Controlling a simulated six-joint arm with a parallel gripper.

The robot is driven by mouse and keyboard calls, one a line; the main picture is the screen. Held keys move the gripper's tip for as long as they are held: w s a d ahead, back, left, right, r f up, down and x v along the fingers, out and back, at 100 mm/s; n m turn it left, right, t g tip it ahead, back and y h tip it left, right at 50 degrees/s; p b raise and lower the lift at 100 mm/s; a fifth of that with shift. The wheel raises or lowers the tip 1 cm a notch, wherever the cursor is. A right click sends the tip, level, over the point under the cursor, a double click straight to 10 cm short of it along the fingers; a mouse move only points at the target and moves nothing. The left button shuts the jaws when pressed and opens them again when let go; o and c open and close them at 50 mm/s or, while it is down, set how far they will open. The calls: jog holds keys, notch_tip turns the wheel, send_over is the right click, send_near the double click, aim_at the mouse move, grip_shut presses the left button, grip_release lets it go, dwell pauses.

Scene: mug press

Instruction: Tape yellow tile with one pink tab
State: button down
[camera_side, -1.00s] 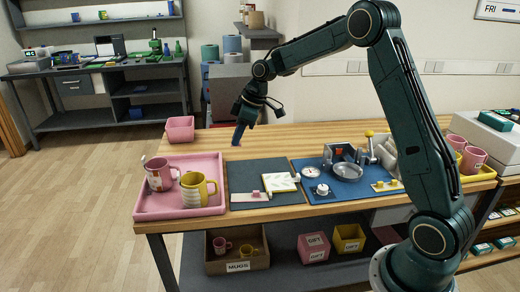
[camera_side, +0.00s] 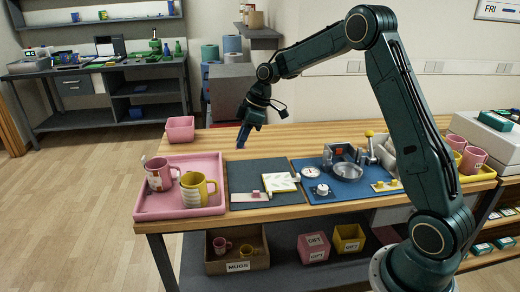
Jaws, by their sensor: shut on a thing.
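The yellow tile (camera_side: 284,182) lies on the dark grey mat (camera_side: 245,176) in the middle of the bench; it looks pale with yellow edges. Small pink pieces (camera_side: 256,195) lie at its lower left; whether any is stuck to the tile is too small to tell. My gripper (camera_side: 243,138) is in the air above the back of the bench, behind and left of the tile and clear of it. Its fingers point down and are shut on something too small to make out.
A pink tray (camera_side: 150,208) with a pink-and-white mug (camera_side: 158,174) and a yellow-striped mug (camera_side: 195,190) stands left of the mat. A pink bin (camera_side: 180,130) is at the back left. A blue mat (camera_side: 318,196) with press parts (camera_side: 347,171) lies to the right.

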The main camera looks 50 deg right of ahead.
aim_at(282, 190)
jog(key=shift+s+d+f+n+g+y, duration=0.1)
jog(key=shift+s+d+f+n+g, duration=0.8)
jog(key=shift+s+d+f+n, duration=1.2)
jog(key=shift+s+d+f+n+g+y, duration=0.1)
jog(key=shift+s+d+f+n+g, duration=0.7)
jog(key=shift+d+f+n, duration=1.5)
jog(key=shift+s+d+f+n+g+y, duration=0.1)
jog(key=shift+s+d+f+n+g, duration=1.05)
jog(key=shift+n, duration=2.05)
jog(key=shift+a+f, duration=0.35)
jog(key=shift+f, duration=0.1)
jog(key=shift+f, duration=2.45)
jog(key=shift+f, duration=0.5)
jog(key=c, duration=1.4)
grip_release()
jog(key=shift+c, duration=0.2)
jog(key=shift+r, duration=0.1)
jog(key=v, duration=0.7)
jog(key=shift+d, duration=0.15)
